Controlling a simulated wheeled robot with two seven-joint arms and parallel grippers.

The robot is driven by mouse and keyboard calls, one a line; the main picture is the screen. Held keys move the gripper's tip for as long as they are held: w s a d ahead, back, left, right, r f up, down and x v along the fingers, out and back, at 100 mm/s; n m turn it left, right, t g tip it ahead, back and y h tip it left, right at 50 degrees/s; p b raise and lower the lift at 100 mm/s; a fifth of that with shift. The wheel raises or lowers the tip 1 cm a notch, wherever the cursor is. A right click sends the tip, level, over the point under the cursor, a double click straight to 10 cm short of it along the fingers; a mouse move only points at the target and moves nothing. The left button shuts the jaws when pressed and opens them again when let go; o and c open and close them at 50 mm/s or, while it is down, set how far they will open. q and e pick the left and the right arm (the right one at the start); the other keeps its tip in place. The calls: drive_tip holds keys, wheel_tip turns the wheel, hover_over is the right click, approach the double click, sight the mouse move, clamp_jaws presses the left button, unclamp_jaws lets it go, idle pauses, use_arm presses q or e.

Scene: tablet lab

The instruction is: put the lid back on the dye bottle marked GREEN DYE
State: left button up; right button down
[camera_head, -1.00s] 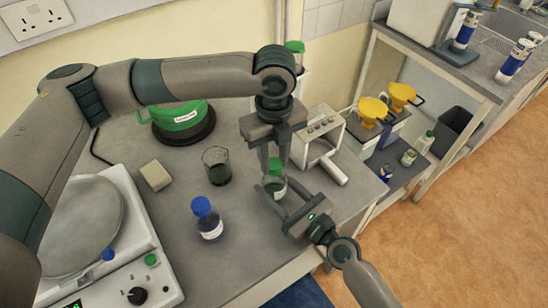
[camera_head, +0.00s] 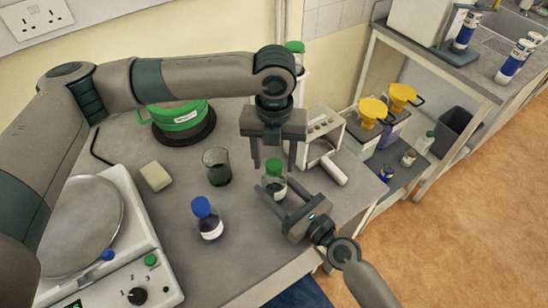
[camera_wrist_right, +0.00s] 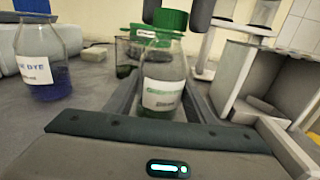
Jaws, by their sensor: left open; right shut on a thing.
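The green dye bottle (camera_head: 276,188) stands upright at the bench's right side, with dark green liquid low inside. Its green lid (camera_head: 275,166) sits on its neck and looks level; whether it is screwed tight I cannot tell. My right gripper (camera_head: 274,192) is shut around the bottle's body; the bottle, its partly readable label (camera_wrist_right: 162,95) and lid (camera_wrist_right: 171,19) show in the right wrist view. My left gripper (camera_head: 273,170) points down over the bottle, open, its fingers apart on either side of the lid.
A blue-capped bottle (camera_head: 207,220) and a beaker of dark liquid (camera_head: 217,168) stand left of the green bottle. A white device (camera_head: 323,140) stands close behind right. A balance (camera_head: 125,225) fills the front left. Bare bench lies between the blue-capped bottle and balance.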

use_arm(q)
wheel_tip(320, 180, up, 12)
idle(0.6)
use_arm(e)
drive_tip(key=c, duration=0.7)
unclamp_jaws()
drive_tip(key=shift+c, duration=0.2)
use_arm(q)
wheel_tip(320, 180, down, 6)
drive_tip(key=b, duration=0.6)
drive_tip(key=shift+f, duration=0.15)
use_arm(e)
drive_tip(key=v, duration=1.6)
drive_tip(key=shift+s+d+f, duration=0.1)
drive_tip(key=shift+d+f, duration=0.05)
use_arm(q)
drive_tip(key=shift+f+b, duration=0.2)
drive_tip(key=shift+b, duration=0.1)
use_arm(e)
drive_tip(key=shift+s+d+r, duration=0.2)
drive_tip(key=shift+s+d, duration=0.15)
drive_tip(key=shift+s, duration=0.05)
use_arm(q)
drive_tip(key=shift+d, duration=0.1)
use_arm(e)
drive_tip(key=shift+d, duration=0.1)
